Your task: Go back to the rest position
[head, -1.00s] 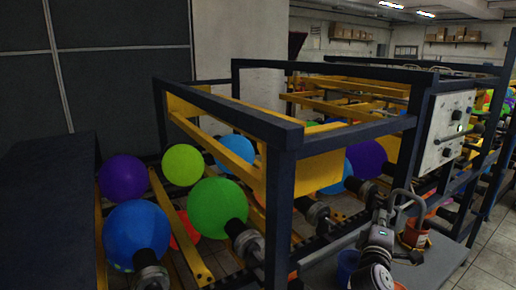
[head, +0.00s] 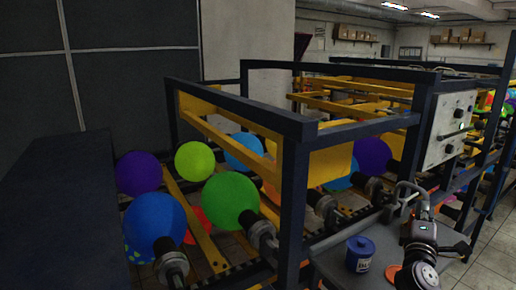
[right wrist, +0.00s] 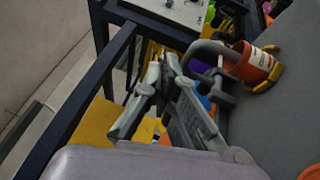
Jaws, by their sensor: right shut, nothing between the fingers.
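My right gripper (head: 405,200) is in the lower right of the head view, in front of the machine frame and over the grey table. In the right wrist view its two grey fingers (right wrist: 163,65) come together at the tips, shut and empty. The fingers are in the air with the machine's dark posts and yellow parts behind them. A grey curved bar (right wrist: 207,48) and a red-orange can with a white label (right wrist: 256,65) show to the right of the fingers. My left gripper is in neither view.
The balloon machine's dark frame (head: 294,205) fills the middle, with several coloured balloons, such as the green one (head: 230,199), on holders. A blue can (head: 360,253) stands on the grey table (head: 335,262) left of my right arm. A control box (head: 449,128) is behind.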

